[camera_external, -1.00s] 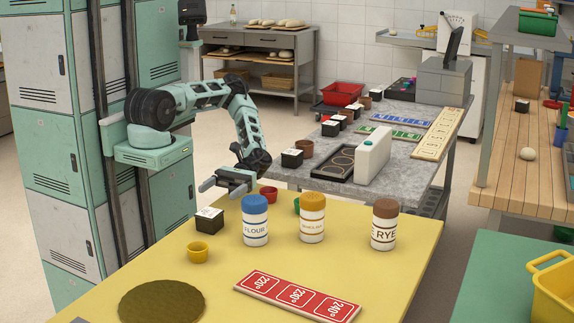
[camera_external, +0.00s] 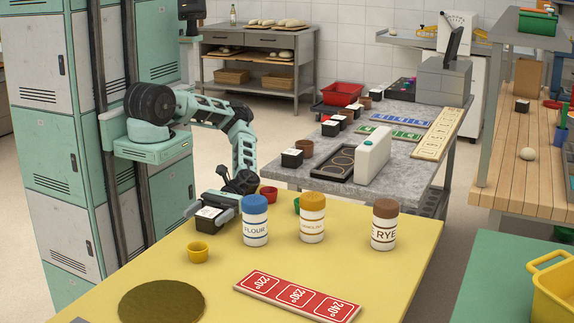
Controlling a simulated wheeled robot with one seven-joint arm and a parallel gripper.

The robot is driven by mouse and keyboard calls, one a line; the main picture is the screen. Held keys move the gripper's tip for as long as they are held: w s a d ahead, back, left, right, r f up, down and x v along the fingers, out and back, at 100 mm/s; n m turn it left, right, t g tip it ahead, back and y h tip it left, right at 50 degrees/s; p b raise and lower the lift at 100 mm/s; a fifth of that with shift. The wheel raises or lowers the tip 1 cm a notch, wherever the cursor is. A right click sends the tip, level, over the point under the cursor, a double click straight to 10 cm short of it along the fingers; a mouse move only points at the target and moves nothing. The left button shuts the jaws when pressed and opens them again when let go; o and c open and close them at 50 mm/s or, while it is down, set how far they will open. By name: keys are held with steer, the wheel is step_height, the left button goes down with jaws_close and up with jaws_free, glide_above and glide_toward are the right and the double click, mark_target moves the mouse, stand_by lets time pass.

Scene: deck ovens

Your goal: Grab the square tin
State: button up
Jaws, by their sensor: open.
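A small black square tin with a white top label (camera_external: 206,225) stands on the yellow table at its back left. My gripper (camera_external: 213,210) is low over the table at this tin, with its fingers around or just beside the top. The jaws are open; I cannot tell whether a finger touches the tin. More square tins with white tops stand on the grey counter, such as one at its near edge (camera_external: 292,158) and one farther back (camera_external: 330,128).
Near the gripper are a yellow cup (camera_external: 197,252), a blue-lidded flour jar (camera_external: 255,222) and a red cup (camera_external: 268,194). Orange-lidded (camera_external: 312,220) and brown-lidded (camera_external: 384,226) jars stand to the right. A red temperature strip (camera_external: 298,297) and round mat (camera_external: 160,302) lie in front.

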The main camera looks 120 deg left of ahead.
steer(key=c, duration=1.2)
